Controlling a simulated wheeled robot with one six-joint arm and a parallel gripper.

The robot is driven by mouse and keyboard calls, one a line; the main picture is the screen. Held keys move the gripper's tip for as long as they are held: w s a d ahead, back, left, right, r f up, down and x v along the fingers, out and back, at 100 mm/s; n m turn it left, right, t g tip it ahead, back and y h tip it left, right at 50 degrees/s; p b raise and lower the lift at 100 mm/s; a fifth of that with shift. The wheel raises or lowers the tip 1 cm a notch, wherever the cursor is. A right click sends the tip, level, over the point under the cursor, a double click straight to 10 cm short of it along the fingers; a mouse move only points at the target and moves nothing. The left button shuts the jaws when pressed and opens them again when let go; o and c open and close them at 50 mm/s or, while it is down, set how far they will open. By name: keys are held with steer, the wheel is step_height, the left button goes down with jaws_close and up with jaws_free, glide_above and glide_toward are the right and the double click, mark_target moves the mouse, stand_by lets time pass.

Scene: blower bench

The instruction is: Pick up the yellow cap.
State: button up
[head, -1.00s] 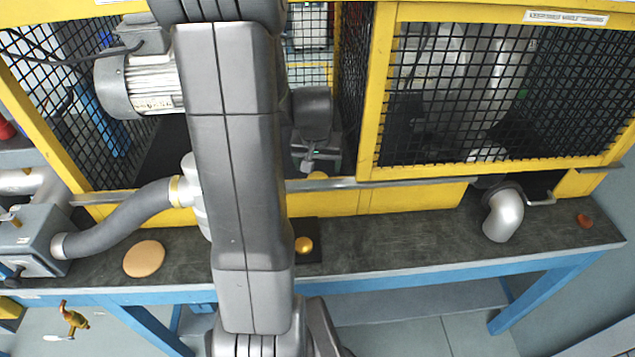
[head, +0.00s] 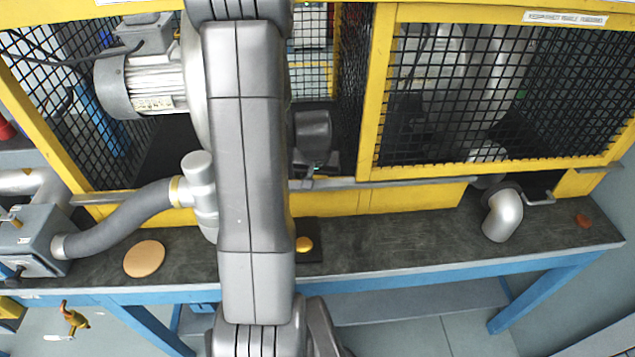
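The yellow cap (head: 304,244) is a small rounded piece on a dark square pad (head: 313,257) on the bench, just right of my arm in the head view. My arm hides the left part of the pad. My gripper (head: 309,181) is above and behind the cap in the picture, in front of the yellow guard, and apart from the cap. Its fingers are small and partly hidden by the wrist, so whether they are open or shut does not show.
The bench top (head: 400,245) is clear right of the pad up to a silver elbow pipe (head: 502,214). A tan disc (head: 144,259) and a grey hose (head: 115,222) are left. A yellow mesh guard (head: 366,95) stands behind. A reddish-brown piece (head: 583,220) lies far right.

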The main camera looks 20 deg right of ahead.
steer(key=c, duration=1)
